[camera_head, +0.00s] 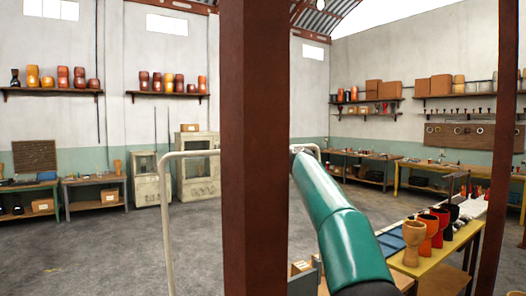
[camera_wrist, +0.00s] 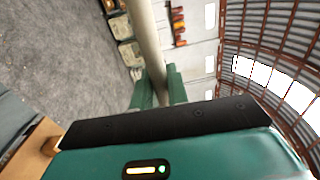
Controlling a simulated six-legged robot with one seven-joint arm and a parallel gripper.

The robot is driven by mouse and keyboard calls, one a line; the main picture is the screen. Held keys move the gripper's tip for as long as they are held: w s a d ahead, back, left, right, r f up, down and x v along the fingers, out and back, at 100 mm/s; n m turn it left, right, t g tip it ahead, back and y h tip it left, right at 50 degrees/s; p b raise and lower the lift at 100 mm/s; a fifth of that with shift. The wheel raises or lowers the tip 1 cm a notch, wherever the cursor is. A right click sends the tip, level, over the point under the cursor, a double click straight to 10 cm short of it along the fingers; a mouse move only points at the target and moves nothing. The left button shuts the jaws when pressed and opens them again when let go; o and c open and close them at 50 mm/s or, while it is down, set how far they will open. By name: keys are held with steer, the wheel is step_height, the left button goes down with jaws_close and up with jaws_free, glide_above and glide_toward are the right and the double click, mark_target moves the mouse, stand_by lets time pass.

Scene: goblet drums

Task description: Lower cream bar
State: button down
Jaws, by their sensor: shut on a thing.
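The cream bar (camera_head: 167,225) is a bent tube in the head view. Its left leg stands upright, and its top runs nearly level behind a brown post, with a curved end showing at the right of the post. In the wrist view the bar (camera_wrist: 147,35) runs down from the top edge between the two green fingers of my gripper (camera_wrist: 158,88). My gripper is shut on the bar. My green arm reaches toward the bar's right end in the head view, where my gripper's fingers cannot be made out.
The brown post (camera_head: 254,150) blocks the middle of the head view. A yellow table (camera_head: 440,258) with several goblet drums (camera_head: 413,240) stands at the right, close to my arm. Cream cabinets (camera_head: 197,165) stand by the back wall. Open grey floor (camera_head: 100,250) lies left.

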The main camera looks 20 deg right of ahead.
steer(key=shift+d, duration=0.2)
steer(key=c, duration=1.5)
jaws_free()
steer(key=shift+o, duration=0.3)
steer(key=shift+a, duration=0.2)
steer(key=s+d+f, duration=0.1)
steer(key=s, duration=1.2)
steer(key=shift+s+d, duration=0.35)
steer(key=shift+d, duration=0.05)
steer(key=shift+s, duration=0.1)
